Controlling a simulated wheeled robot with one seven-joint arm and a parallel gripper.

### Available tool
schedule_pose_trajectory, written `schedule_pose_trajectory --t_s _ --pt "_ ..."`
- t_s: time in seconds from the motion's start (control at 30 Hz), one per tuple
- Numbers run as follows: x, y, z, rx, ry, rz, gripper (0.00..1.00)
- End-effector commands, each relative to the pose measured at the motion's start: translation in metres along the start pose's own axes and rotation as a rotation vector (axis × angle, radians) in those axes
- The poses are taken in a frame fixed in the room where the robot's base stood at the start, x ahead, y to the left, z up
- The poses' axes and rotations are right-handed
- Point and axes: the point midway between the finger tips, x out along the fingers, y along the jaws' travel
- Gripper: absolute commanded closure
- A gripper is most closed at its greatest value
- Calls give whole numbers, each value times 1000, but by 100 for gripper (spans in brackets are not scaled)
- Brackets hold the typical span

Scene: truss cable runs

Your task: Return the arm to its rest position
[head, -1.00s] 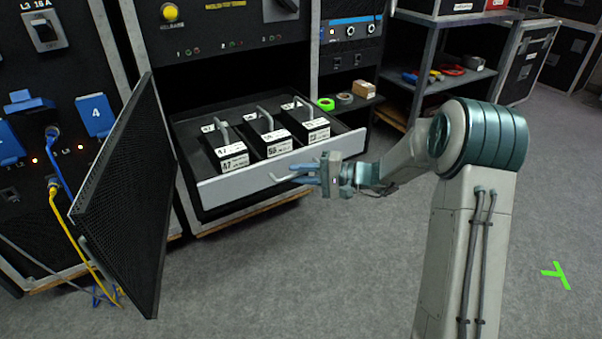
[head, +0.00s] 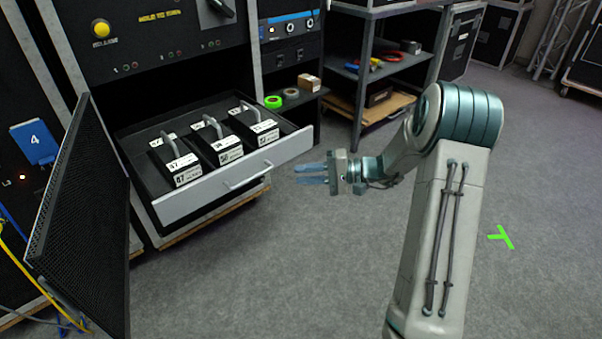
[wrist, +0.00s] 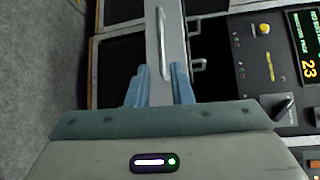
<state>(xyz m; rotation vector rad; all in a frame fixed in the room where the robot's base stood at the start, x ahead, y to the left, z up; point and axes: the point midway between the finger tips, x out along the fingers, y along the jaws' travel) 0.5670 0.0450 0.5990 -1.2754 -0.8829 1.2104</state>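My gripper (head: 296,175) is in the head view, right of the open drawer (head: 215,192). Its two blue fingers are apart with nothing between them, and they also show spread in the wrist view (wrist: 160,80). The fingertips are clear of the drawer's handle (head: 248,177). In the wrist view the drawer front and its handle (wrist: 162,35) lie beyond the fingers. My arm is bent, with the gripper held out to the left above the floor.
The drawer holds three black modules (head: 218,142) with grey handles and white labels. A black mesh door (head: 85,215) stands open at the left. A shelf rack (head: 370,70) with tools stands behind. The grey floor (head: 270,270) in front is clear.

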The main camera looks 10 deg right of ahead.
Motion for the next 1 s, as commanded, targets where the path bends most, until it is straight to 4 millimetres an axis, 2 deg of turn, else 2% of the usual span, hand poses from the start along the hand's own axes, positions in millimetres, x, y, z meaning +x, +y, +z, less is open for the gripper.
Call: schedule_pose_trajectory --t_s 0.27,0.37,0.43,0.57,0.73,1.0 --pt "0 0 0 0 -1 1 80" --pt "1 -10 6 -2 -11 19 80" --pt "3 -24 17 -1 -31 55 80" --pt "4 -63 52 -1 -85 184 80" --pt "-1 -113 106 -10 -145 402 80" --pt "-28 -183 182 -59 -164 734 80"
